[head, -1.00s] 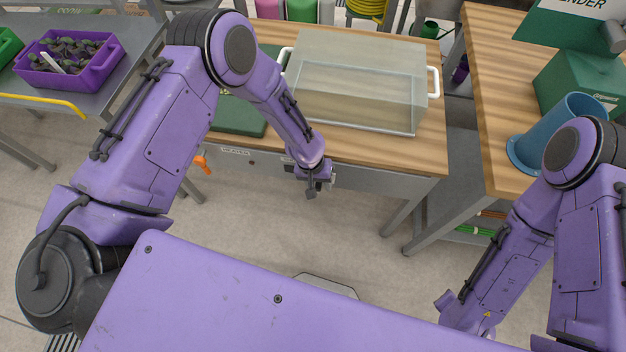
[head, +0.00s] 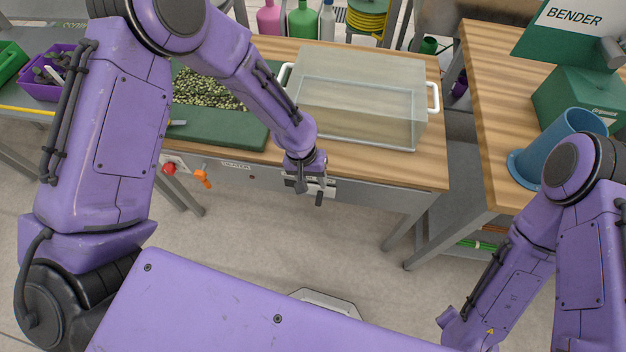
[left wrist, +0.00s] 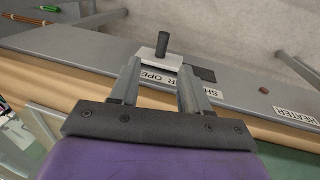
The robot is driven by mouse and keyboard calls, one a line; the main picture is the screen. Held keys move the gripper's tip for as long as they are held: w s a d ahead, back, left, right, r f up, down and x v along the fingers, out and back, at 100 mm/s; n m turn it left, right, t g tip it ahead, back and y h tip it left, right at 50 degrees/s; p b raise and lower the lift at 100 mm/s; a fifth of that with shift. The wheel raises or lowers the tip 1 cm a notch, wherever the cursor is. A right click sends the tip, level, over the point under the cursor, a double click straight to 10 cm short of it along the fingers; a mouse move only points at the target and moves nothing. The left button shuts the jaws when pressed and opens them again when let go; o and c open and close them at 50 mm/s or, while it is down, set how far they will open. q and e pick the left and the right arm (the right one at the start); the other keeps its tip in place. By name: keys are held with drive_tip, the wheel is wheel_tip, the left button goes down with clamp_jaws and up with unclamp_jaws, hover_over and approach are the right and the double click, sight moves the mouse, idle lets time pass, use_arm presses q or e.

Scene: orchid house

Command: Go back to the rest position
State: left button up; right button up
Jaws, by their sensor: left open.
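My left gripper (head: 310,191) is in front of the wooden bench's front edge, below the clear box. Its jaws are open and nothing is between them. In the left wrist view its two fingers (left wrist: 160,88) point toward the bench's grey front panel, where a dark lever on a white plate (left wrist: 161,52) stands just beyond the fingertips. I cannot tell whether they touch. My right arm shows at the lower right of the head view, but its gripper is outside the picture.
A clear box with white handles (head: 412,134) stands on the wooden bench (head: 432,160). A green mat (head: 220,128) with green bits lies left of it. A red knob (head: 169,169) and an orange lever (head: 203,179) sit on the front panel. A blue tube (head: 560,150) stands at right.

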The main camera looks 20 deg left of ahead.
use_arm(q)
drive_tip(key=s+a+f+n+t, duration=0.1)
drive_tip(key=s+a+f+n, duration=0.3)
drive_tip(key=s+f, duration=0.55)
drive_tip(key=s+a+r+n+t+y, duration=0.1)
drive_tip(key=s+a+y, duration=0.4)
drive_tip(key=s+a, duration=0.8)
drive_tip(key=shift+a+t+y, duration=0.15)
drive_tip(key=shift+t+y, duration=0.15)
drive_tip(key=shift+t, duration=0.2)
idle(0.4)
